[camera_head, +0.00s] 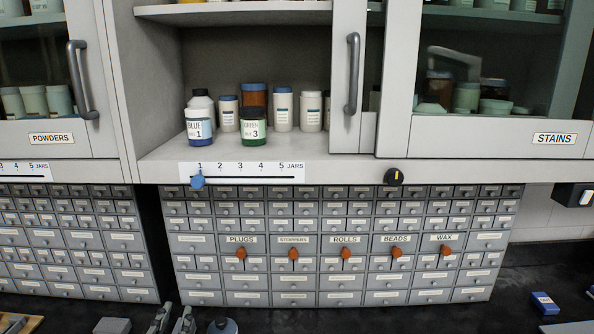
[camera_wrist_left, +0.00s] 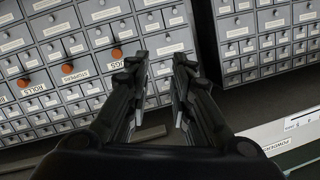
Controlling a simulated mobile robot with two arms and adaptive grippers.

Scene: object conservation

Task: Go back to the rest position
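My left gripper (camera_head: 172,320) shows at the bottom edge of the head view, low in front of the drawer cabinet. In the left wrist view its two fingers (camera_wrist_left: 160,75) are apart with nothing between them, and the drawers lie beyond. My right gripper is in neither view. The middle wall cupboard stands open. A jar marked BLUE 1 (camera_head: 200,125) and a jar marked GREEN 3 (camera_head: 253,128) stand upright near the front of its shelf.
Several other jars (camera_head: 283,108) stand behind them. The drawer cabinet (camera_head: 340,215) has orange knobs on PLUGS (camera_head: 240,253) through WAX. A slider scale (camera_head: 242,173) has its blue marker at 1. A blue box (camera_head: 544,303) lies on the dark counter at right.

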